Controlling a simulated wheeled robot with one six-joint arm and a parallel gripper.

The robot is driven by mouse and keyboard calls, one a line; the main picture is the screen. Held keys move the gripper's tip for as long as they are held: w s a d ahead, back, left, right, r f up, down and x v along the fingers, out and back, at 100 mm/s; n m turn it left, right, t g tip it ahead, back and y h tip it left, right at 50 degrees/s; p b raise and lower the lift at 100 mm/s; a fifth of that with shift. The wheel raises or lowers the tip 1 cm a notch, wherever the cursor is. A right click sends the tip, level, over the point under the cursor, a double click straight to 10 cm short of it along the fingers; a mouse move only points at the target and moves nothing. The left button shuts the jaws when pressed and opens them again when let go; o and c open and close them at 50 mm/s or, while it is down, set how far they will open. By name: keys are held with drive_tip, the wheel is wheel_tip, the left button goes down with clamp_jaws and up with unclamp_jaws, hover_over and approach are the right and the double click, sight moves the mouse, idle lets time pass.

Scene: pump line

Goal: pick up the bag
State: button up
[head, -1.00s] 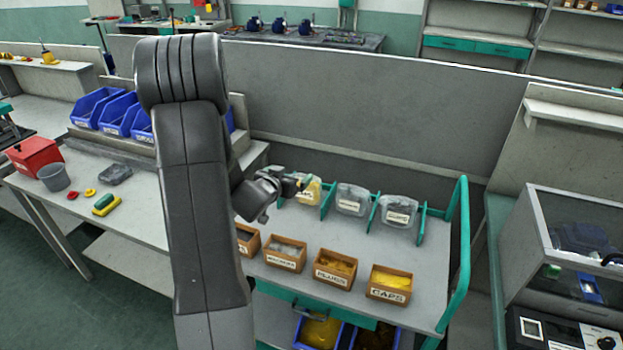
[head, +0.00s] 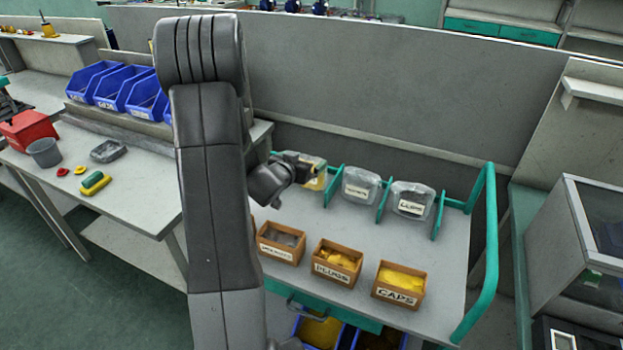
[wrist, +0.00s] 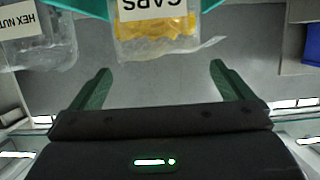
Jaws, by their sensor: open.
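A clear bag of yellow caps (wrist: 157,40) shows at the top middle of the wrist view, its white label reading CAPS. In the head view this bag (head: 318,178) stands at the left of the cart's divider row, partly hidden by my gripper (head: 308,168). In the wrist view my gripper (wrist: 161,68) is open, with green fingers apart and nothing between them. The bag's edge lies just beyond the fingertips, roughly centred. A grey-filled bag labelled HEX NUT (wrist: 40,35) is at the upper left there.
Two more clear bags (head: 360,187) (head: 412,200) stand between green dividers (head: 383,207). Wooden boxes, including PLUGS (head: 337,262) and CAPS (head: 399,284), line the cart's front. A green rail (head: 490,260) bounds its right. A grey panel (head: 400,100) stands behind.

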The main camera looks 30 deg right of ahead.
drive_tip(key=shift+s+f+p+x, duration=0.15)
drive_tip(key=shift+f+x, duration=0.15)
drive_tip(key=shift+x, duration=1.05)
drive_tip(key=shift+s+f+p+x, duration=0.1)
drive_tip(key=shift+f+x, duration=0.2)
drive_tip(key=shift+x, duration=1.05)
drive_tip(key=shift+s+f+p+x, duration=0.15)
drive_tip(key=shift+f+x, duration=0.1)
drive_tip(key=shift+x, duration=1.1)
drive_tip(key=shift+w+a, duration=0.1)
drive_tip(key=c, duration=0.6)
drive_tip(key=shift+c, duration=0.2)
